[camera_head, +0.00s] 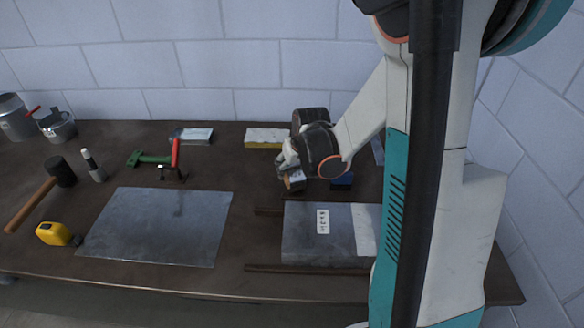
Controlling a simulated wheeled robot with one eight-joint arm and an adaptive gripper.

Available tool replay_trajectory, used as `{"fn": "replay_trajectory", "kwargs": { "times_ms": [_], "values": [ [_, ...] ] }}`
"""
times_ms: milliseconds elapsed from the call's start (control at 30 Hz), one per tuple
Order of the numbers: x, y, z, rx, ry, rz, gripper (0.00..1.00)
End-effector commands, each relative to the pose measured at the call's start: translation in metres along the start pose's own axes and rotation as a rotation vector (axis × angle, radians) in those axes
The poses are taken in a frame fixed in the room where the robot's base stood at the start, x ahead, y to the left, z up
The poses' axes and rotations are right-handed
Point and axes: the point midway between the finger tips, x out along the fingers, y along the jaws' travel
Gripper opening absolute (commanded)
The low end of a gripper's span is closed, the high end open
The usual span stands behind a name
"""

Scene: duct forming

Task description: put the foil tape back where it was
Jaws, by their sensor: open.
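My gripper (288,166) is above the back middle of the brown workbench (190,280), pointing down and left, with its jaws open. A small silver and brown object (296,182) shows right at its fingertips and looks like the foil tape roll. The fingers partly hide it, and I cannot tell whether they touch it or whether it rests on the bench. My arm hides part of the bench to the right.
A sheet-metal plate (155,228) lies front left, and a labelled metal piece (305,240) lies front right. A yellow-and-white block (266,138) is behind. A mallet (60,172), tape measure (53,233) and red-handled tool (175,155) are left.

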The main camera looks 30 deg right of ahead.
Motion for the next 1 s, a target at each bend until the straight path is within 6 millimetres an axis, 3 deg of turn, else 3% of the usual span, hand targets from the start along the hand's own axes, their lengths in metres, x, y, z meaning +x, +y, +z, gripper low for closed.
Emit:
{"fn": "replay_trajectory", "kwargs": {
  "times_ms": [100,400,600,1000],
  "values": [
    [-0.028,0.0,-0.001,0.0,0.0,0.0,0.6],
    [-0.074,0.0,-0.001,0.0,0.0,0.0,0.6],
    [-0.085,0.0,0.0,0.0,0.0,0.0,0.6],
    [-0.086,0.0,0.0,0.0,0.0,0.0,0.6]
  ]
}}
